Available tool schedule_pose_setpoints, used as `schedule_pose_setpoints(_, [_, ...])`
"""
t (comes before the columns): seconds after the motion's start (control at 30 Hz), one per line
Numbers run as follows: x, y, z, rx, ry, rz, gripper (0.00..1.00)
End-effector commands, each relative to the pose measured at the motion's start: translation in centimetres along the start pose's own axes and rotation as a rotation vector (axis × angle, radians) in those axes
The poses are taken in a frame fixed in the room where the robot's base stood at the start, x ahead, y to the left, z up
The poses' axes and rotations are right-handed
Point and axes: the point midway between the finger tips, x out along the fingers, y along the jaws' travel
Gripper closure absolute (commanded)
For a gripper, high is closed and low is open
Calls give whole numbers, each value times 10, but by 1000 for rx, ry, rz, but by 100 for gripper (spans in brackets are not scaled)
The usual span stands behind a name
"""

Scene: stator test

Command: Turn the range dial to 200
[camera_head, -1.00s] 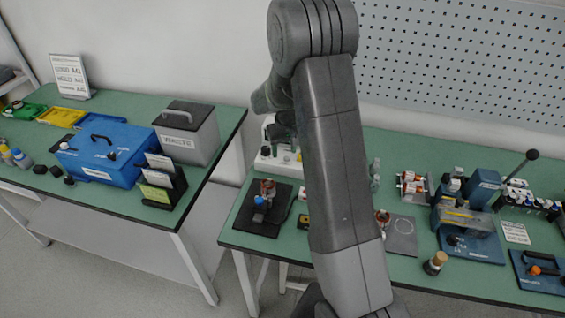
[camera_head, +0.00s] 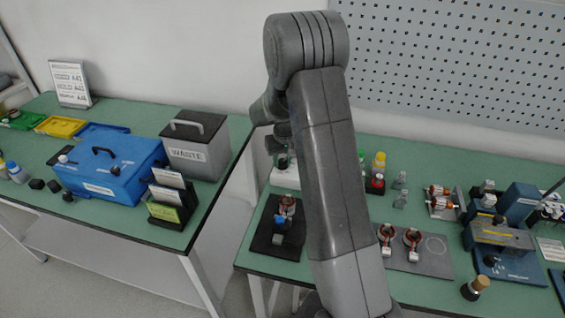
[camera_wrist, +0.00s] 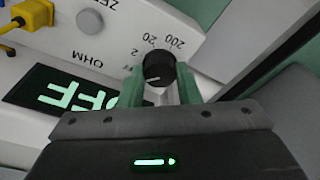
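The range dial (camera_wrist: 159,67) is a round black knob with a white pointer mark, on the pale panel of a meter in the wrist view. The pointer lies toward the left, away from the 200 label (camera_wrist: 175,40). The labels 2 and 20 sit around its upper left. The meter's display (camera_wrist: 62,92) shows OFF in glowing letters, upside down here. My gripper (camera_wrist: 160,72) has its two green fingers at the dial, one on each side. I cannot tell whether they press on it. In the head view my arm hides most of the meter.
A yellow plug and cable (camera_wrist: 12,32) are at the wrist view's upper left. In the head view, a black stand with a small wound part (camera_head: 276,240) is in front of the meter.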

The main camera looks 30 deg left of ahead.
Motion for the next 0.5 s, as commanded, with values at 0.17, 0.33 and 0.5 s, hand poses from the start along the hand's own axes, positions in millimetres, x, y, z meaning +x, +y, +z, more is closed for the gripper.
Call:
schedule_pose_setpoints(0.17, [0,0,0,24,0,4,84])
schedule_pose_setpoints(0.33, [2,0,0,166,0,26,84])
schedule_pose_setpoints(0.5, [2,0,0,328,0,50,84])
